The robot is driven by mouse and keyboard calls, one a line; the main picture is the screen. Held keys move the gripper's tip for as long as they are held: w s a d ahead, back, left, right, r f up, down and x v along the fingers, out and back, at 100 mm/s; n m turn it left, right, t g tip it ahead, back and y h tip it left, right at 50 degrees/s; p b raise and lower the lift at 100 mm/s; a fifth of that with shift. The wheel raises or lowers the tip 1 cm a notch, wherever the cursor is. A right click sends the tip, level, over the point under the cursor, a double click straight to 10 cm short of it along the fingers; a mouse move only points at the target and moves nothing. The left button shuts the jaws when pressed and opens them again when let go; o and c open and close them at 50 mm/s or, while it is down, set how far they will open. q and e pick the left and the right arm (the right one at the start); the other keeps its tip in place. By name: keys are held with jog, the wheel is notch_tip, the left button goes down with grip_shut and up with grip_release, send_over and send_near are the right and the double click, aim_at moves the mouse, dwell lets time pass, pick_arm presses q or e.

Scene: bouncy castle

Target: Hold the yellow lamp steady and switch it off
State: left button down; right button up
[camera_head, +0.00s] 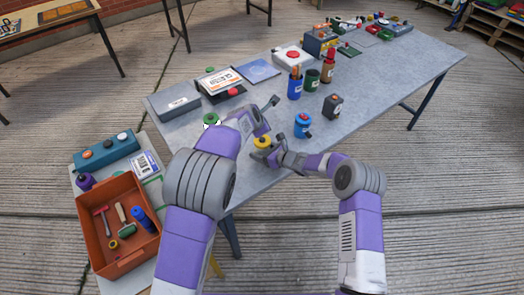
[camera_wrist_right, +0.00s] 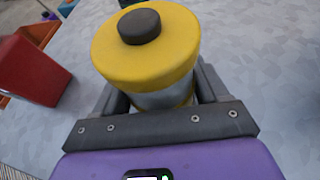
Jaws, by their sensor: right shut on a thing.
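The yellow lamp (camera_head: 262,142) stands near the front edge of the grey table, upright as far as I can tell. In the right wrist view the lamp (camera_wrist_right: 150,55) shows a wide yellow cap, a dark round button on top and a silvery body below. My right gripper (camera_head: 264,155) is shut on its body, one finger on each side, and the button is uncovered. My left gripper (camera_head: 268,114) is just behind the lamp in the head view, apart from it. Its fingers are small and partly hidden by the arm, so its opening is unclear.
A blue round device (camera_head: 303,124) and a dark box with an orange top (camera_head: 333,106) stand to the right. A green round device (camera_head: 210,118) is to the left. An orange crate (camera_head: 84,233) holds several tools. The table's right front part (camera_head: 385,95) is clear.

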jog(key=o, duration=1.3)
jog(key=shift+o, duration=0.2)
